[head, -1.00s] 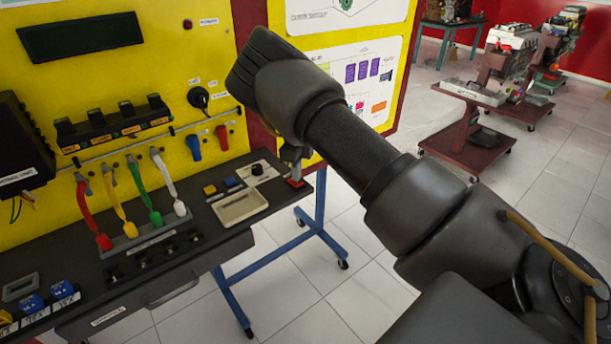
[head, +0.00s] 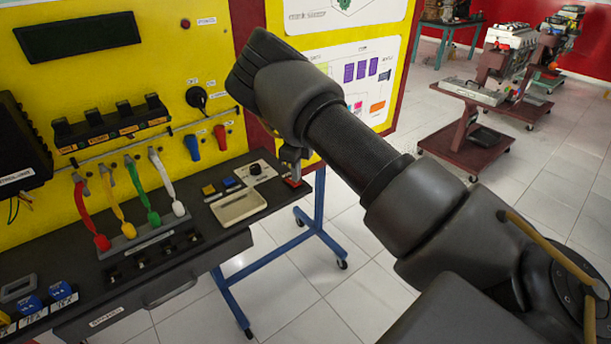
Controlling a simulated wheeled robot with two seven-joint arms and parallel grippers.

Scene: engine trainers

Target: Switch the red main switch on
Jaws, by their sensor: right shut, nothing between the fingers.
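The red main switch (head: 296,182) is a small red piece at the right end of the dark bench top, mostly hidden under my right gripper. My right gripper (head: 292,173) is shut and empty, pointing down directly over the red switch. Its tips are at or just above the red piece; I cannot tell whether they touch it. The switch's on or off position cannot be made out. My left gripper is not in view.
On the dark bench (head: 205,240), a beige tray (head: 238,207), a black knob (head: 256,169) and several coloured levers (head: 134,190) stand left of the gripper. A yellow panel (head: 150,80) rises behind. Open tiled floor (head: 390,290) lies to the right.

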